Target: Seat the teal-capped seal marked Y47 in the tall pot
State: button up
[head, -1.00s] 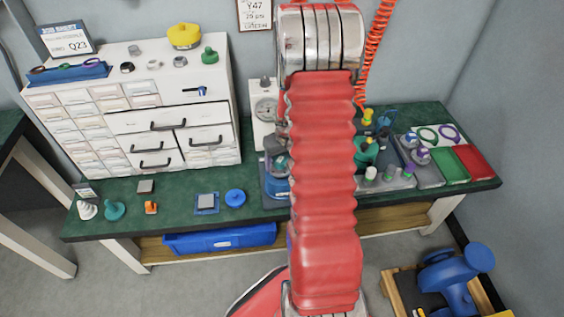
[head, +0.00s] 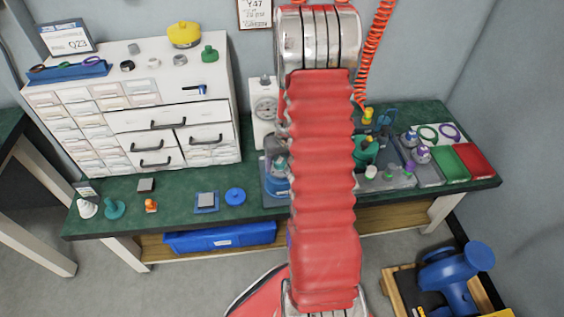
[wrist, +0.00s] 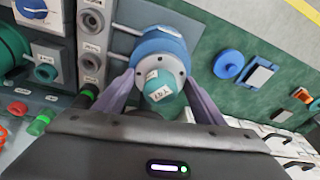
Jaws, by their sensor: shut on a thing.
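The teal-capped seal (wrist: 161,92) is between the two fingers of my gripper (wrist: 163,101) in the wrist view. The label on its cap appears upside down and seems to read Y47. Behind the cap is a grey flange with small holes on a blue pot (wrist: 158,42). The cap lines up roughly with the flange's middle; how deep the seal sits is hidden. In the head view the blue pot (head: 273,187) stands on the bench, partly covered by my arm. My gripper is hidden there.
A blue disc (head: 235,196) and a grey square block (head: 207,199) lie left of the pot. A drawer cabinet (head: 170,125) stands behind. Green (head: 447,164) and red (head: 473,161) trays lie at right. Bench between cabinet and front edge is partly clear.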

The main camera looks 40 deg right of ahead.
jog(key=shift+f, duration=0.75)
dwell(0.3)
jog(key=o, duration=1.5)
jog(key=shift+r, duration=0.1)
jog(key=s+r, duration=0.1)
jog(key=r, duration=0.8)
jog(key=s+r, duration=0.1)
jog(key=r, duration=0.3)
jog(key=shift+s+a+r, duration=0.15)
jog(key=shift+s+a, duration=0.05)
jog(key=shift+s, duration=0.1)
